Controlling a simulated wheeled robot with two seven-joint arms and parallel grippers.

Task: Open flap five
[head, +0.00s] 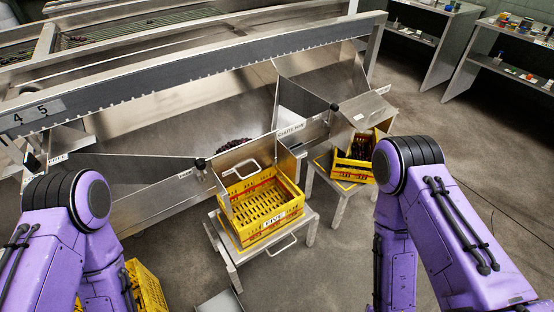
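A steel flap (228,157) with a white handle (241,171) stands at the chute mouth above a yellow crate (272,238), which looks empty. A second steel flap or spout (366,109) stands farther right, over another yellow crate (345,168) with dark contents. I cannot read a number five on either flap; a plate with "4 5" (38,110) is on the long rail at the left. Dark small fruit (234,143) lies in the chute behind the nearer flap. My two purple arms show at the lower left and right, but neither gripper is visible.
The nearer crate sits on a small metal stand (229,255). Another yellow crate (147,287) is partly hidden behind my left arm. Shelves (497,65) with small items stand at the upper right. The floor (440,130) at right is open.

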